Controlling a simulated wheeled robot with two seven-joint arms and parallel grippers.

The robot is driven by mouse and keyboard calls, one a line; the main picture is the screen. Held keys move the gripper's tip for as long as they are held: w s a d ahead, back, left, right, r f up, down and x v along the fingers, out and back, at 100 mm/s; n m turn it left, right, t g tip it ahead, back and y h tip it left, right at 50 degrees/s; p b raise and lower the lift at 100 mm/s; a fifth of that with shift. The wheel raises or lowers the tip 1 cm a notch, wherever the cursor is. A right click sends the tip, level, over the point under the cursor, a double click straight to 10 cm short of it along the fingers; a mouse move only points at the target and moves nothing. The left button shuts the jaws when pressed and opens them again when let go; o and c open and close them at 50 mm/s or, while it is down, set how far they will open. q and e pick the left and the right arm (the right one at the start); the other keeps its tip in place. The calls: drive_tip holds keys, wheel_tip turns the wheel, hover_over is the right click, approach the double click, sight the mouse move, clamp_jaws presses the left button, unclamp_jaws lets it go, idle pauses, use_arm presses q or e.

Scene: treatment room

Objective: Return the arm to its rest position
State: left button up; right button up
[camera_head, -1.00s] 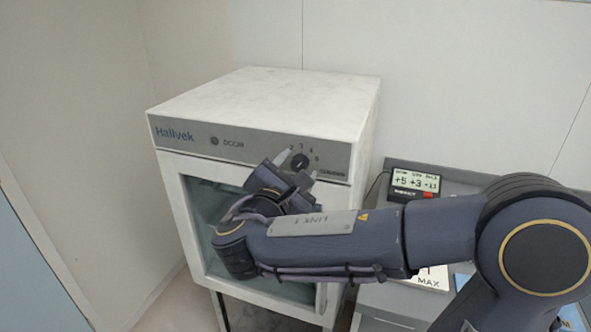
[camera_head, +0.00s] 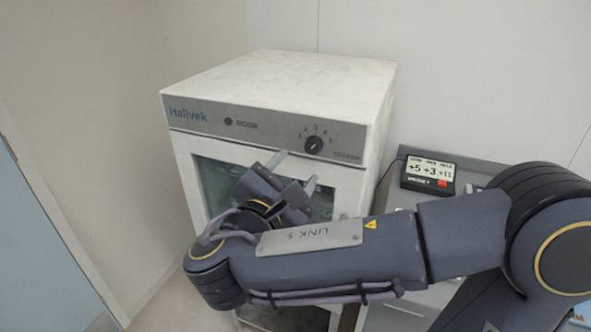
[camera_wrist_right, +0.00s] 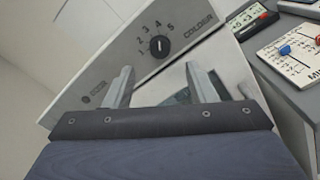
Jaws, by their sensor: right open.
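My right arm (camera_head: 370,248) reaches in from the right across the front of a white fridge-like cabinet (camera_head: 285,85). My right gripper (camera_head: 294,172) is open and empty in front of the cabinet's glass door, just below the control panel. In the right wrist view its two fingers (camera_wrist_right: 158,88) stand apart, with the black dial (camera_wrist_right: 159,46) beyond them and nothing between them. The dial (camera_head: 314,145) has numbers around it and the word COLDER beside it. The fingers look apart from the dial. My left gripper is not in view.
A grey counter (camera_head: 405,195) stands to the right of the cabinet. Walls close off the back and left. A pale blue panel (camera_head: 40,250) stands at far left.

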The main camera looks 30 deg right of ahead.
drive_tip(key=s+d+f+m+g+y+p, duration=0.1)
drive_tip(key=s+d+f+m+g+y, duration=0.3)
drive_tip(key=s+f, duration=0.3)
drive_tip(key=s+d+f+m+g+y, duration=0.4)
drive_tip(key=s+d+f+m+g, duration=0.1)
drive_tip(key=f, duration=0.5)
drive_tip(key=s+a+f+m+t+y, duration=0.1)
drive_tip(key=s+a+m+t+y, duration=0.2)
drive_tip(key=a+m+y, duration=0.6)
drive_tip(key=s+a+m, duration=0.1)
drive_tip(key=m, duration=0.1)
drive_tip(key=shift+s+f+m+y+p, duration=0.2)
drive_tip(key=shift+s+m+y+p, duration=0.1)
drive_tip(key=shift+s+m+p, duration=0.1)
